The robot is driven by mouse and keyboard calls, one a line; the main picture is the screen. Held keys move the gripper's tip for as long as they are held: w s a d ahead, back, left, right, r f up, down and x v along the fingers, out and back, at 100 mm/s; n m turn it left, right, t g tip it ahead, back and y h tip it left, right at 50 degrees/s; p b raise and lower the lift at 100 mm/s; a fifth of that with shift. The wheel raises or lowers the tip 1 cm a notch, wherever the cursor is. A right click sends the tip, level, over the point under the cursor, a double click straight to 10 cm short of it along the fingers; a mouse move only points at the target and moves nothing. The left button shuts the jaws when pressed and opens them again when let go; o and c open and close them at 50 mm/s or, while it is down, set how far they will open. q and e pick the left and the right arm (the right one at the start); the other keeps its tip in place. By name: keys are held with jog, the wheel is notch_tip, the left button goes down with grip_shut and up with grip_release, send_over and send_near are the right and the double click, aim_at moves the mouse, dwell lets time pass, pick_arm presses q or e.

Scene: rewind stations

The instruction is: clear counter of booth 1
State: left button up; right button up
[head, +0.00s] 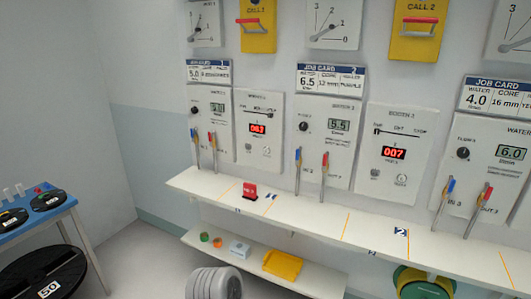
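The booth 1 panel (259,105) is on the wall, left of the middle. Its red digital counter display (257,129) shows digits that look like 083, too small to be sure. Two small round controls (264,151) sit below the display. The booth 1 stretch of white ledge (215,186) runs below, with orange lines across it. Neither of my grippers is in view.
Blue-handled and red-handled levers (325,172) stick out above the ledge. A lower shelf (298,279) holds a yellow tray (283,265) and a white box (240,249). A blue table (62,210) with black discs stands left.

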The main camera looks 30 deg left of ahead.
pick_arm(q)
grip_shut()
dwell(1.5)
